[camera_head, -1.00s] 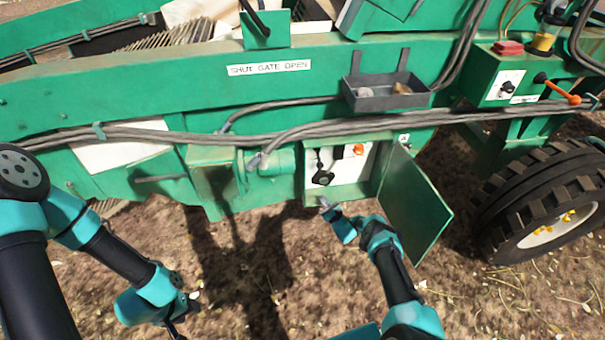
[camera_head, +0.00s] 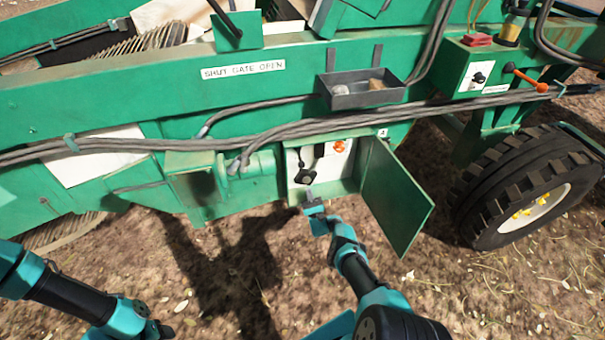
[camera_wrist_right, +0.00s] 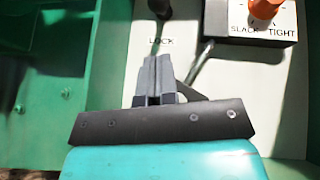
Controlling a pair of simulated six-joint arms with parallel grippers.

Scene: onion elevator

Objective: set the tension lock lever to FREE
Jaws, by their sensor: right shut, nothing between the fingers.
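The tension lock lever looks like the dark lever (camera_head: 305,176) on the white panel in the open box. In the right wrist view, a dark slanted rod (camera_wrist_right: 201,62) runs behind my fingers, by the word LOCK. A dark rounded part (camera_wrist_right: 160,8) is cut off at the top. I cannot read FREE or tell the lever's setting. My right gripper (camera_head: 310,194) is shut and empty, its tips at the lower front of the panel, close to the lever. It also shows in the right wrist view (camera_wrist_right: 154,75). I cannot tell whether it touches the lever.
An orange knob (camera_head: 339,146) marked SLACK and TIGHT sits right of the lever. The box's green door (camera_head: 397,195) hangs open on the right. A grey tray (camera_head: 358,93) and cables (camera_head: 300,128) lie above. A large tyre (camera_head: 505,185) stands farther right.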

